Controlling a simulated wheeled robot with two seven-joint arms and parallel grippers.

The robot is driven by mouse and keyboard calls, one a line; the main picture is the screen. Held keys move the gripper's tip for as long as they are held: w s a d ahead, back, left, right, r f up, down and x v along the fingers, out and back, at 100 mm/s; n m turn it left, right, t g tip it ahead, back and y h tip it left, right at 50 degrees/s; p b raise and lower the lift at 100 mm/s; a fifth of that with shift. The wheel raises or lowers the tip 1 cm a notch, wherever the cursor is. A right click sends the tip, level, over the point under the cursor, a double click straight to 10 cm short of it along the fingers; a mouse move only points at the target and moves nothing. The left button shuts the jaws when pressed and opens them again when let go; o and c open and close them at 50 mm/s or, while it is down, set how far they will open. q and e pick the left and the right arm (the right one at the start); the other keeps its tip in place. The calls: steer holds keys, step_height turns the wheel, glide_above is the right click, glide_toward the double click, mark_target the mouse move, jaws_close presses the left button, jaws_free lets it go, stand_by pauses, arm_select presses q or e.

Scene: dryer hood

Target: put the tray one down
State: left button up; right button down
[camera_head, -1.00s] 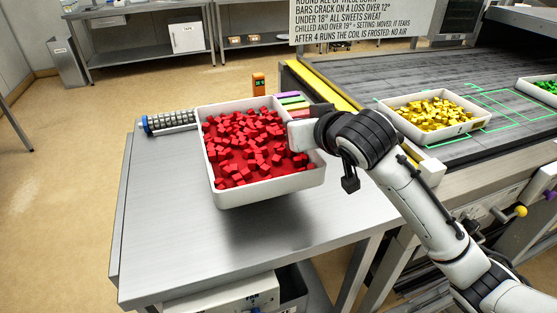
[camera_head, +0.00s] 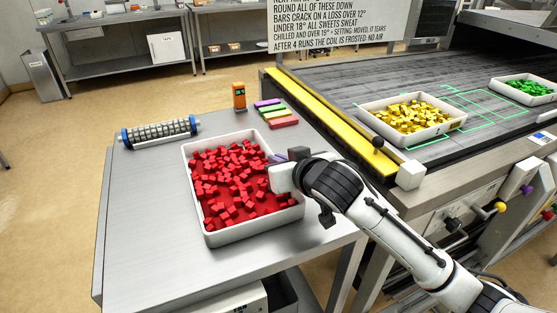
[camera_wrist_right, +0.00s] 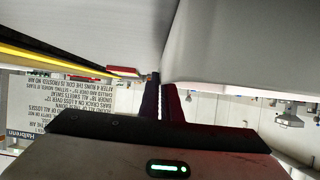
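The white tray (camera_head: 243,237) filled with red cubes (camera_head: 238,185) is level at the steel table top (camera_head: 150,220). Its shadow is close beneath it; I cannot tell whether its base touches the table. My right gripper (camera_head: 279,163) is at the tray's right wall. In the right wrist view its dark fingers (camera_wrist_right: 164,98) are close together at the edge of the white tray wall (camera_wrist_right: 240,50), pinching it. The fingertips are partly hidden in the head view. My left gripper is not in view.
The belt (camera_head: 340,85) at right holds a yellow-cube tray (camera_head: 410,137) and a green-cube tray (camera_head: 525,97). Table room is clear at left and front.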

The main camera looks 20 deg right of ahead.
steer(key=c, duration=2)
jaws_free()
steer(key=shift+s+r, duration=0.1)
steer(key=shift+r, duration=0.1)
steer(key=v, duration=1.2)
steer(key=shift+d+f, duration=0.1)
